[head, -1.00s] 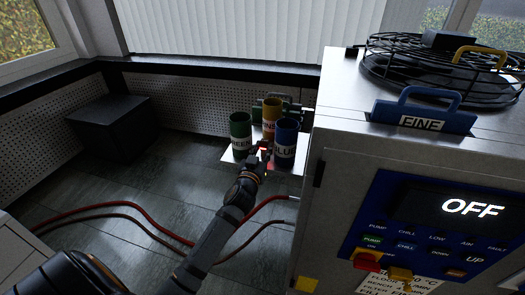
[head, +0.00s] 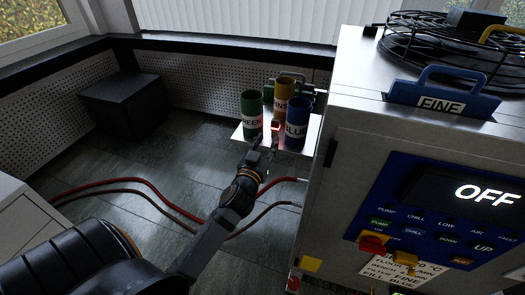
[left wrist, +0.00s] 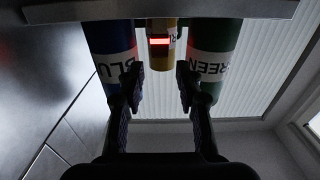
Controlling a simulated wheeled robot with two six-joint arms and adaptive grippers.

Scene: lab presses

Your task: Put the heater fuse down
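The heater fuse, a small piece with a glowing red-orange face (head: 275,127), rests on the pale shelf (head: 243,133), between the green can (head: 251,108) and the blue can (head: 296,133) and before the yellow can (head: 285,88). In the left wrist view, its red band (left wrist: 159,41) shows in front of the yellow can, under the upside-down shelf edge (left wrist: 160,12). My left gripper (head: 264,147) is open and empty, just in front of the shelf. Its fingers (left wrist: 160,80) are apart, with the fuse beyond their tips. My right gripper is not in view.
A metal cabinet (head: 350,150) with an OFF display stands close on the right. Red hoses (head: 130,186) lie on the floor. A dark box (head: 125,103) stands at the back left. Green fittings (head: 302,92) sit behind the cans.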

